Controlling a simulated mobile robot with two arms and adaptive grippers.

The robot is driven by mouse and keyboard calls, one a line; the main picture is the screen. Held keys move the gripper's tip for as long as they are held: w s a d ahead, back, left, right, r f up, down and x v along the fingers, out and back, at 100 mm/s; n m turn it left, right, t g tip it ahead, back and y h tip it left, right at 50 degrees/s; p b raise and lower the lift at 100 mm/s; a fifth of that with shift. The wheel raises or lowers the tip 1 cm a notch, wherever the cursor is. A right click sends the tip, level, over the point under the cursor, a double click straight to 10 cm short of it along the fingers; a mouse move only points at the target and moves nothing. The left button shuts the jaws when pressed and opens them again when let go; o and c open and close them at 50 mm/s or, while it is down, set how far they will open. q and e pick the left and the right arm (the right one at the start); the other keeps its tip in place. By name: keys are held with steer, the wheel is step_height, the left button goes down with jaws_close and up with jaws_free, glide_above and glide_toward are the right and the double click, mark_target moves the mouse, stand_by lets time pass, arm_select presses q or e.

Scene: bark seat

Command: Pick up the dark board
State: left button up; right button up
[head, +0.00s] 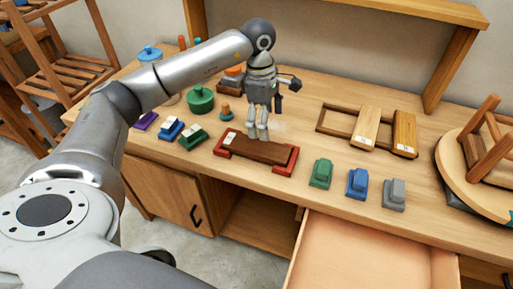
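The dark board (262,151) is a dark brown plank lying flat on the workbench, with a small white label near its left end. Its ends lie at two red holders, a left one (222,147) and a right one (284,164). My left gripper (258,137) points down at the back edge of the board, near its middle. Its two fingers look close together, and I cannot tell whether they touch the board or how far apart they are. My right gripper is not in view.
Green (320,173), blue (357,183) and grey (394,194) blocks stand right of the board. Light wooden boards (365,128) lie on a frame behind them. A round wooden piece (455,175) is at far right. A drawer (350,255) stands open in front.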

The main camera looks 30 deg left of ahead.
arm_select(q)
steer(key=a+y, duration=0.1)
steer(key=a, duration=0.2)
steer(key=p, duration=0.1)
glide_above(257, 145)
steer(key=a, duration=0.1)
step_height(257, 145, down, 4)
steer(key=shift+r, duration=0.1)
steer(key=f+p, duration=0.1)
steer(key=f, duration=0.1)
steer(key=d+f+p, duration=0.1)
steer(key=f, duration=0.2)
steer(key=shift+s+f, duration=0.15)
steer(key=shift+f, duration=0.35)
steer(key=c, duration=1.1)
steer(key=shift+r, duration=0.1)
steer(key=shift+c, duration=0.7)
